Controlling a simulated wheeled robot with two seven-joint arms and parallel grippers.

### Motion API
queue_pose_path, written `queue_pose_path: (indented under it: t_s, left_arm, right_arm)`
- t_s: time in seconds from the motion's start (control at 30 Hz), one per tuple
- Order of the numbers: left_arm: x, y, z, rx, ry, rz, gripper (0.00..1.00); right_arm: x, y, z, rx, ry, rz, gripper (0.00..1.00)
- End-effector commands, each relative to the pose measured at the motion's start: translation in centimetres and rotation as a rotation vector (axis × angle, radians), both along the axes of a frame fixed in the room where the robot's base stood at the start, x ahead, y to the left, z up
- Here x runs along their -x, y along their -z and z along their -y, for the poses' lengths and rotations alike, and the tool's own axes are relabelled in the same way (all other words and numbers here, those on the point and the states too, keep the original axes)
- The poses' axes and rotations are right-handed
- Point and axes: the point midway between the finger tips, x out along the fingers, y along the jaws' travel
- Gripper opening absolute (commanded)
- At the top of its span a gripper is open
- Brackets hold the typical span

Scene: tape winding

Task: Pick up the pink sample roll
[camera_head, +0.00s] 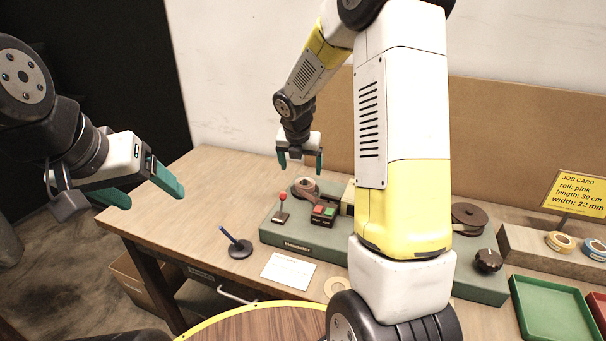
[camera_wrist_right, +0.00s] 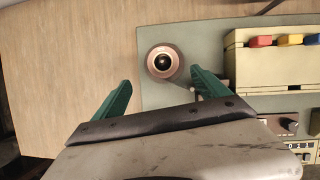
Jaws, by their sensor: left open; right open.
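No roll is clearly pink. A pinkish-brown roll (camera_head: 305,187) sits at the left end of the grey-green winding machine (camera_head: 335,247). In the right wrist view a copper-pink ring (camera_wrist_right: 153,66) with a dark centre lies just beyond and between my fingertips. My right gripper (camera_head: 300,162) is open, pointing down above the machine's left end, apart from the roll; its fingers also show in the right wrist view (camera_wrist_right: 162,82). My left gripper (camera_head: 153,191) is open and empty in the air at the left. My right arm hides the middle of the machine.
Green (camera_head: 552,310) and red trays stand in front. The table's left is clear.

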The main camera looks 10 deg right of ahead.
Motion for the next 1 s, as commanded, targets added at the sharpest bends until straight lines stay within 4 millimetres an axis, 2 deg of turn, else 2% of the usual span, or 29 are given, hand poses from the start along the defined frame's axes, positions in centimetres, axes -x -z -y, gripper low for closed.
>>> queue_pose_path:
  t_s: [0.13, 0.63, 0.97, 1.0]
  left_arm:
    - [0.0, 0.0, 0.0, 0.000, 0.000, 0.000, 0.74]
    - [0.0, 0.0, 0.0, 0.000, 0.000, 0.000, 0.74]
    - [0.0, 0.0, 0.0, 0.000, 0.000, 0.000, 0.74]
    - [0.0, 0.0, 0.0, 0.000, 0.000, 0.000, 0.74]
  right_arm:
    - [-0.8, 1.5, 0.0, 0.030, -0.070, -0.014, 0.85]
    - [-2.7, 7.4, 1.5, 0.030, -0.068, -0.016, 0.85]
    - [-3.0, 8.1, 1.6, 0.029, -0.067, -0.012, 0.85]
    - [-3.0, 8.1, 1.6, 0.029, -0.067, -0.012, 0.79]
